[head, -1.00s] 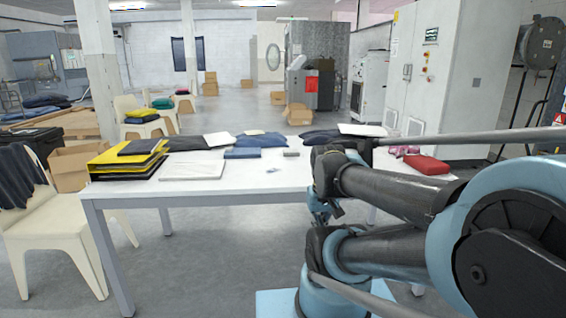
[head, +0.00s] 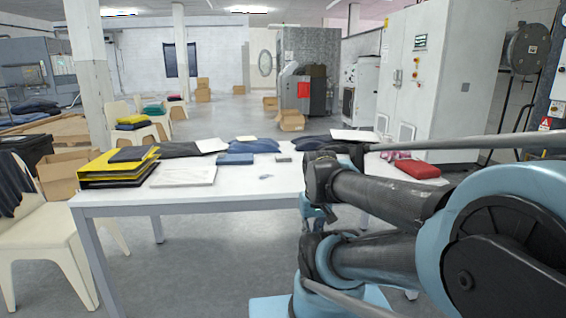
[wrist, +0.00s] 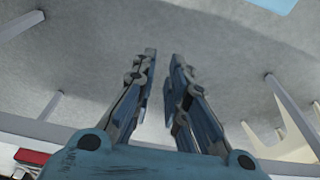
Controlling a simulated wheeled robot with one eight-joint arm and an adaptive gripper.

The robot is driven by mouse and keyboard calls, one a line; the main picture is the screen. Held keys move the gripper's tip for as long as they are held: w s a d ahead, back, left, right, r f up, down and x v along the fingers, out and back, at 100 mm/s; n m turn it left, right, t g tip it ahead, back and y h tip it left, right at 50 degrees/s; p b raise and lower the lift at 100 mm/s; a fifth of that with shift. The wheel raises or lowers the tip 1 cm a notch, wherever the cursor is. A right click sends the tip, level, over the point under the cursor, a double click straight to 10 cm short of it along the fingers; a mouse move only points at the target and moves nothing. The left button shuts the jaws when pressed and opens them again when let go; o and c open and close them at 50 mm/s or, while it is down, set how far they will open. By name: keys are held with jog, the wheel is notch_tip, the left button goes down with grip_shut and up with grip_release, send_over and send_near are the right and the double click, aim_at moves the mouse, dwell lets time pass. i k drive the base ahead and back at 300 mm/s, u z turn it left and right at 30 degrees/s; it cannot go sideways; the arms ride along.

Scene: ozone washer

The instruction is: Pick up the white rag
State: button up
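Several flat white pieces lie on the white table (head: 245,197). One white piece (head: 184,176) is at the front left, another (head: 212,145) lies by dark cloth, and another (head: 354,135) is at the back right. A small pale scrap (head: 266,177) lies near the middle. I cannot tell which one is the white rag. My gripper (wrist: 164,58) is open and empty in the wrist view, its two fingers apart over grey floor. In the head view my gripper hangs below my arm, in front of the table, partly hidden by the arm.
Yellow and black folders (head: 118,168) are stacked at the table's left end. Blue cloth (head: 253,146), a blue box (head: 235,159) and a red case (head: 417,169) are also on the table. A cream chair (head: 50,232) stands at the left. Floor before the table is clear.

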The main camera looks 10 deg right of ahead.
aim_at(285, 158)
jog(key=z, duration=2.65)
jog(key=k, duration=0.85)
jog(key=u, duration=1.6)
jog(key=i, duration=0.95)
